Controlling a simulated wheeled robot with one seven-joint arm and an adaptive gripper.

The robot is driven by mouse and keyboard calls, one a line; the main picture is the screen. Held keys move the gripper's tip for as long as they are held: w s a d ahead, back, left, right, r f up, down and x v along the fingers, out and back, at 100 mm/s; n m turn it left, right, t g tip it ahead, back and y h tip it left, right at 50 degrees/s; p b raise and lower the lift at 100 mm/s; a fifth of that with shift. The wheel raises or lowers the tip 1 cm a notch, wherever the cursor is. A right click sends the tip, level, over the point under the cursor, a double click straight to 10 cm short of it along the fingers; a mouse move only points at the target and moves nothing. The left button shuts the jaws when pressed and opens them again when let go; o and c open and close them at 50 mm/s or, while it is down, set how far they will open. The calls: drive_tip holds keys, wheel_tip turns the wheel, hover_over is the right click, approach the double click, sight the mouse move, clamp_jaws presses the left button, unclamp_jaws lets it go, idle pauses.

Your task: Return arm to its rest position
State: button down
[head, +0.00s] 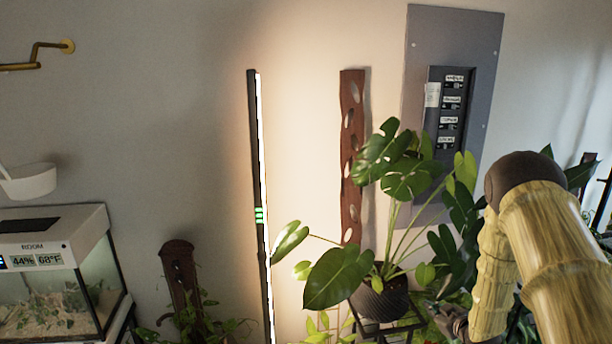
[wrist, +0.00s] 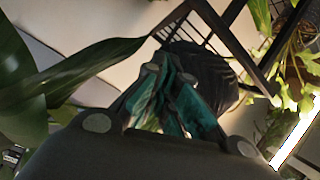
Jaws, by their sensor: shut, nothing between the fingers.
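My arm comes in from the right side of the head view, bent downward. My gripper (head: 450,318) is low in that view, beside the dark plant pot (head: 382,299) and partly hidden by leaves and my arm. In the wrist view my gripper (wrist: 172,72) shows its teal-padded fingers close together, shut with nothing between them. The dark ribbed pot (wrist: 212,75) lies just beyond the fingertips in that view. I cannot tell whether the fingers touch it.
A leafy monstera (head: 340,276) grows from the pot on a dark stand. A lit vertical lamp (head: 262,200) stands left of it. A grey electrical panel (head: 408,60) is on the wall behind. A terrarium (head: 70,255) sits at the left. A large leaf (wrist: 85,72) is close in the wrist view.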

drive_tip(key=s+a+f+m+g+h, duration=0.1)
drive_tip(key=s+a+f+m+g, duration=0.1)
drive_tip(key=s+a+f, duration=0.5)
drive_tip(key=s+f+m+g+b, duration=0.15)
drive_tip(key=s+f, duration=0.35)
drive_tip(key=s, duration=0.6)
drive_tip(key=s+a+f+m+g+h, duration=0.1)
drive_tip(key=s+a+f+g, duration=0.25)
drive_tip(key=s+f, duration=0.4)
drive_tip(key=s+a+m+g, duration=0.1)
drive_tip(key=s+a+g, duration=0.2)
drive_tip(key=s, duration=1.1)
drive_tip(key=s+a+m+g+b, duration=0.1)
drive_tip(key=s+a, duration=0.3)
drive_tip(key=s, duration=1.1)
drive_tip(key=shift+s+f+m+g+h, duration=0.25)
drive_tip(key=shift+m+g+h, duration=0.2)
drive_tip(key=shift+g, duration=0.45)
